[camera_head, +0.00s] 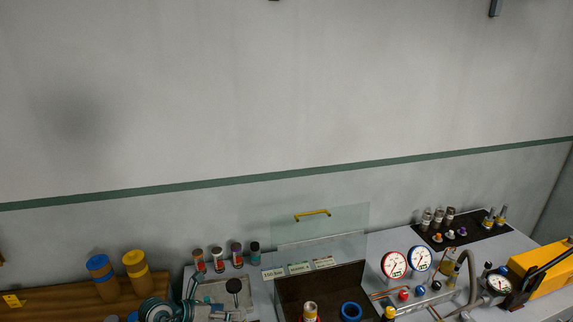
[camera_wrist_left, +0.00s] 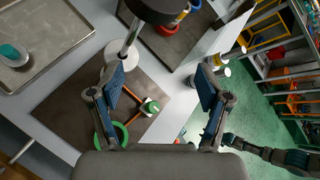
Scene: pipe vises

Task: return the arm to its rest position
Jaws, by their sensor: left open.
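My left gripper (camera_wrist_left: 160,97) shows large in the left wrist view, its two blue-padded fingers wide apart with nothing held between them. Past the fingers are a brown mat (camera_wrist_left: 78,95), a device with orange arms and a green knob (camera_wrist_left: 150,106), and a green ring (camera_wrist_left: 122,134). A metal post with a black round top (camera_wrist_left: 152,10) stands close beyond the left finger. In the head view, teal and grey parts of my left arm show at the bottom left, partly cut off by the edge; the fingers are hard to make out there. My right gripper is not seen.
A grey tray (camera_wrist_left: 38,40) lies at the upper left of the wrist view. In the head view, a clear upright panel (camera_head: 320,232), gauges (camera_head: 394,264) and a yellow machine (camera_head: 540,272) stand to the right. Blue-topped and yellow containers (camera_head: 135,270) stand left.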

